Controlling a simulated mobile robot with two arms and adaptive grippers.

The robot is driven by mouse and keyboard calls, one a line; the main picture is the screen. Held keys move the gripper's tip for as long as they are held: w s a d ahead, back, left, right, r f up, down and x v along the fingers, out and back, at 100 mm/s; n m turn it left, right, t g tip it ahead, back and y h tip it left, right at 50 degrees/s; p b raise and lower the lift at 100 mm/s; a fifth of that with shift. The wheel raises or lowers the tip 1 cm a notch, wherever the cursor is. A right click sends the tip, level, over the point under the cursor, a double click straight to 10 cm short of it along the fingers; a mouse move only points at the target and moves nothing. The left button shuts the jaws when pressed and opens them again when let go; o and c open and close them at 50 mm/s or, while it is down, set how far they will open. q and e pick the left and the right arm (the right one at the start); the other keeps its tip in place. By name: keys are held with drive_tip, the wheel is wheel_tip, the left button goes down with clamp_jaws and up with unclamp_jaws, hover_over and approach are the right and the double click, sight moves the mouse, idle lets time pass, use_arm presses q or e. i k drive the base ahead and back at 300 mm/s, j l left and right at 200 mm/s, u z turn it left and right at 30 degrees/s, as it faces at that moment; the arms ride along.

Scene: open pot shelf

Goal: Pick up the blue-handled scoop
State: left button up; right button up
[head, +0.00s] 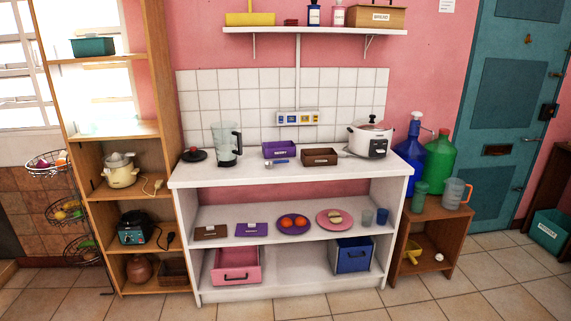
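The blue-handled scoop (278,162) lies on the white counter (225,179), just in front of the purple bin (280,149). Its blue handle points to the right and its small head is at the left end. It is small in the head view, so fine detail is unclear. A brown bin (319,157) stands to its right. Neither of my grippers shows in the head view.
A blender (227,144) and dark lid (194,155) stand left on the counter. A white rice cooker (371,138) stands right. Bare counter lies in front of the scoop. A wall shelf (310,31) hangs above. The lower shelf (335,233) holds plates and cups.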

sight(269, 165)
drive_tip(key=i+j, duration=0.15)
drive_tip(key=i, duration=0.5)
drive_tip(key=i+j+u, duration=0.1)
drive_tip(key=i, duration=0.55)
